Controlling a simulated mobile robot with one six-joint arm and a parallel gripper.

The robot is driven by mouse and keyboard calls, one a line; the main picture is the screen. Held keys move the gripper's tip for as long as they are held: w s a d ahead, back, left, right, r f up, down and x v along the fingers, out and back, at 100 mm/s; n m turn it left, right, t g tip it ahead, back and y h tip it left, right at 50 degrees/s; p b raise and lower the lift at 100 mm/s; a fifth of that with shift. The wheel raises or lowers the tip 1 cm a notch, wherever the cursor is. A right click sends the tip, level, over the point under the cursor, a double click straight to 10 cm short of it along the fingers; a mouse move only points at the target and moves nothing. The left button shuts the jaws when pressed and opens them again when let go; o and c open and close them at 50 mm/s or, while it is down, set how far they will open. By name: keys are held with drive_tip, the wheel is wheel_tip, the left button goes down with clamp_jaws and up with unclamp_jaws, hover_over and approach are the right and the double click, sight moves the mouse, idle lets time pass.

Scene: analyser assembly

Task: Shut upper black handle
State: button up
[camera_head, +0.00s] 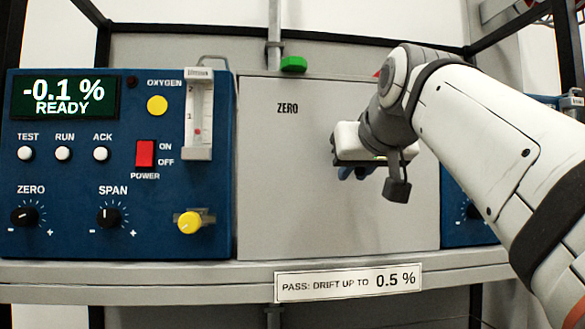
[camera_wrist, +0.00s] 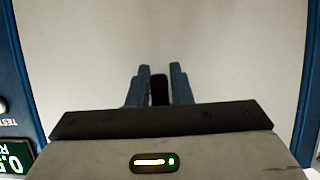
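My gripper (camera_head: 358,172) is in front of the grey panel marked ZERO, in its right part, with its blue fingers low in the head view. In the wrist view my gripper (camera_wrist: 160,75) has one finger on each side of a small upright black piece (camera_wrist: 159,90), which looks like the black handle. The fingers lie very close to its sides, and I cannot tell whether they press on it. The handle's lower part is hidden behind the gripper body in the wrist view. In the head view my gripper and arm hide the handle.
A blue analyser (camera_head: 120,170) with knobs and a display reading -0.1 % READY stands left of the grey panel (camera_head: 285,180). A green piece (camera_head: 293,64) sits at the panel's top edge. A shelf edge with a PASS label (camera_head: 348,283) runs below. My arm covers the right side.

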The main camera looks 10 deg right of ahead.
drive_tip(key=o, duration=0.3)
drive_tip(key=shift+r, duration=0.1)
drive_tip(key=shift+o, duration=0.2)
drive_tip(key=v, duration=0.8)
drive_tip(key=shift+w, duration=0.1)
